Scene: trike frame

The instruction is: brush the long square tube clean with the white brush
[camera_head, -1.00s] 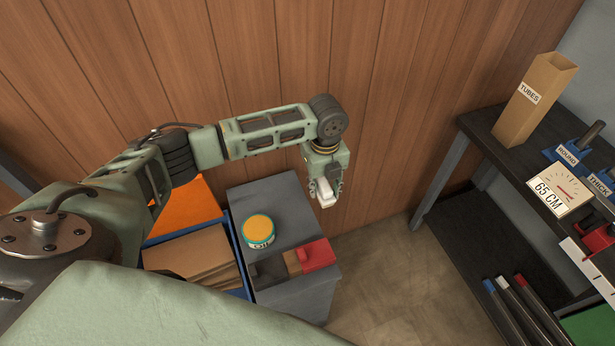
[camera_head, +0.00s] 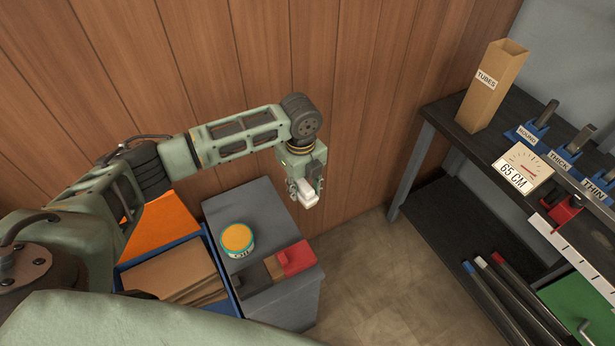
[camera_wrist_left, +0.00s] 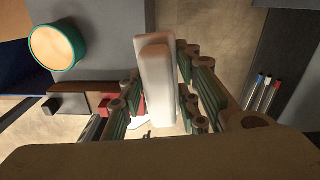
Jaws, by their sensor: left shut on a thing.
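My left gripper (camera_head: 307,186) is shut on the white brush (camera_head: 309,200) and holds it above the right edge of the grey cabinet. In the left wrist view the white brush (camera_wrist_left: 157,85) stands between the green-padded fingers of the left gripper (camera_wrist_left: 155,100). Several long tubes (camera_head: 507,298) with coloured ends lie on the lower shelf at the right, apart from the brush. They also show small in the left wrist view (camera_wrist_left: 262,94). I cannot tell which is the long square tube. My right gripper is not in view.
An oil tin (camera_head: 237,240) and dark, brown and red blocks (camera_head: 296,258) sit on the grey cabinet (camera_head: 262,205). A blue bin (camera_head: 213,252) holds cardboard.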

